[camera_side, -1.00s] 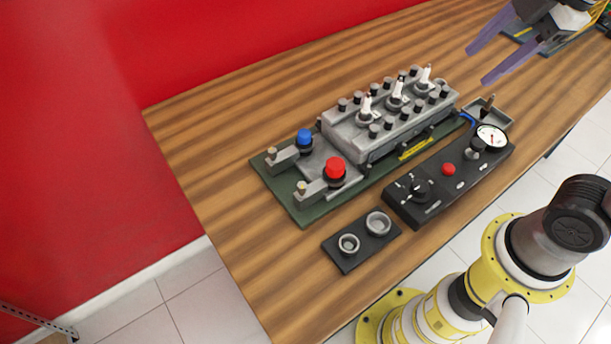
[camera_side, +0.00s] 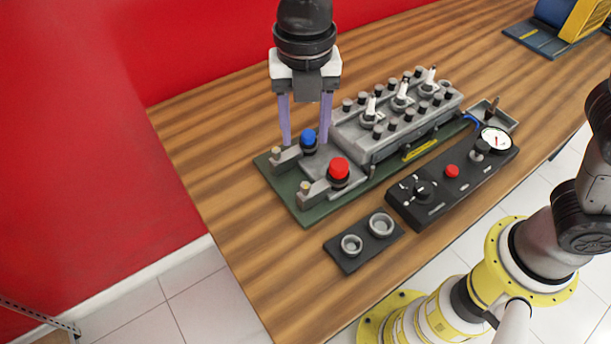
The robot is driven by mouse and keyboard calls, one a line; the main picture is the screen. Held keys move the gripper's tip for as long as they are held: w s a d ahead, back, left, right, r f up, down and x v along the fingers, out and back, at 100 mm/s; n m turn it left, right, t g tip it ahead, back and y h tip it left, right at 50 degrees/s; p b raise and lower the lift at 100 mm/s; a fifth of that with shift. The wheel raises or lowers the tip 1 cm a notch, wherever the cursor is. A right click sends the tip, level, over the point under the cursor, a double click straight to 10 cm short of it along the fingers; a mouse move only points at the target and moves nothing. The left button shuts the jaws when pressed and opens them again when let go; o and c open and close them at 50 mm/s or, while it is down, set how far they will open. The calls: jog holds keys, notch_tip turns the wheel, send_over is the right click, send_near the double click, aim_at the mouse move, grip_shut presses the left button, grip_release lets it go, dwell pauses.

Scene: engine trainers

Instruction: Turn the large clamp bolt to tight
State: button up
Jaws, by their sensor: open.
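Two capped bolts stand on clamp arms at the left end of the green engine base plate (camera_side: 308,217). The red-capped bolt (camera_side: 339,169) is nearer the camera and looks the larger. The blue-capped bolt (camera_side: 308,137) is behind it. Which one the task calls the large clamp bolt is not labelled. My gripper (camera_side: 306,143) is open and points down. Its purple fingers appear on either side of the blue cap; I cannot tell whether they touch it or are level with it. The red cap is apart from the fingers.
The grey engine block (camera_side: 370,147) with several upright fittings stands close right of my gripper. A black control panel (camera_side: 425,206) with dial and gauge, and a black tray (camera_side: 348,263) with two rings, lie in front. The table is clear at left.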

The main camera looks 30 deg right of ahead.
aim_at(305, 185)
notch_tip(305, 185, down, 13)
jog(key=shift+r, duration=0.2)
dwell(0.3)
grip_shut()
